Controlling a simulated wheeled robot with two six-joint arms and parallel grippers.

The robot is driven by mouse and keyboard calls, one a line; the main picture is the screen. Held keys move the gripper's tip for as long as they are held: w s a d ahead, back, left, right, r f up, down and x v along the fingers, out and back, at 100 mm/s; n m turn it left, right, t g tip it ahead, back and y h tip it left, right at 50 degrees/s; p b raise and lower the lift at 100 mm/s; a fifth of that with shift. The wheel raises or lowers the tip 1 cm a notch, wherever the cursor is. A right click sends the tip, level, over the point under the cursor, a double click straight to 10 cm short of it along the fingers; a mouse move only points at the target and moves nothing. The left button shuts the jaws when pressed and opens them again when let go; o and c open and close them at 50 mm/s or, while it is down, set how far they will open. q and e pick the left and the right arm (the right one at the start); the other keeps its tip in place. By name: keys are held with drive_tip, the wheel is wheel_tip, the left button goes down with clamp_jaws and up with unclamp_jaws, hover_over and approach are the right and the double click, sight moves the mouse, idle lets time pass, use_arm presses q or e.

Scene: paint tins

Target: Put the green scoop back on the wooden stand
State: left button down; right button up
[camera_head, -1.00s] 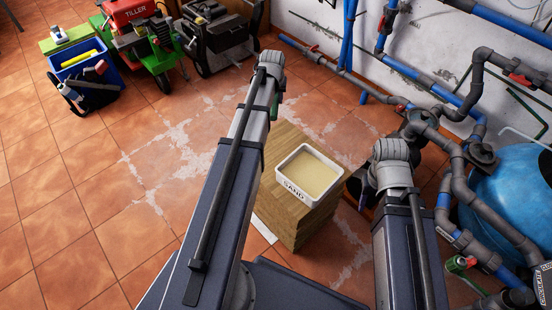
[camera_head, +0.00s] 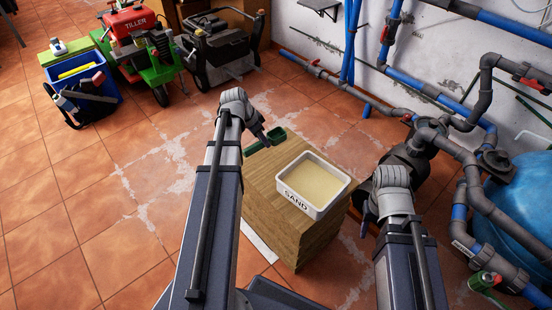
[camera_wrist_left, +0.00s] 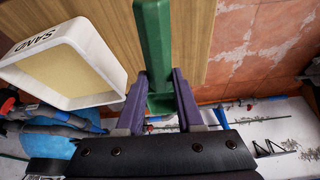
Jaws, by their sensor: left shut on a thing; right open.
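My left gripper (camera_head: 264,136) is shut on the green scoop (camera_head: 277,134), near the back-left corner of the wooden stand (camera_head: 293,226). In the left wrist view the scoop (camera_wrist_left: 153,45) sits between the purple fingers (camera_wrist_left: 152,108), its long part crossing the edge of the stand top (camera_wrist_left: 112,20). I cannot tell whether the scoop touches the stand. A white tub marked SAND (camera_head: 313,208) stands on the stand, and it also shows in the left wrist view (camera_wrist_left: 106,99). My right gripper (camera_head: 369,208) is right of the stand, open, mostly hidden by its wrist.
Pipes and a blue tank (camera_head: 505,215) crowd the right. A red and green tiller (camera_head: 138,38) and a blue crate (camera_head: 98,87) are at the back left. The tiled floor (camera_head: 85,205) left of the stand is clear.

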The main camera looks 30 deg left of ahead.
sight(256, 145)
use_arm(q)
drive_tip(key=shift+f+b, duration=4.95)
drive_tip(key=shift+r, duration=0.15)
drive_tip(key=c, duration=0.5)
unclamp_jaws()
drive_tip(key=shift+c, duration=0.2)
drive_tip(key=shift+f, duration=0.2)
drive_tip(key=p+v, duration=0.6)
drive_tip(key=shift+w+d+r, duration=0.15)
drive_tip(key=shift+d+r, duration=0.1)
drive_tip(key=shift+r, duration=0.25)
drive_tip(key=shift+s+a+r+p, duration=0.15)
drive_tip(key=shift+s+r+p, duration=0.1)
drive_tip(key=shift+r+p, duration=0.35)
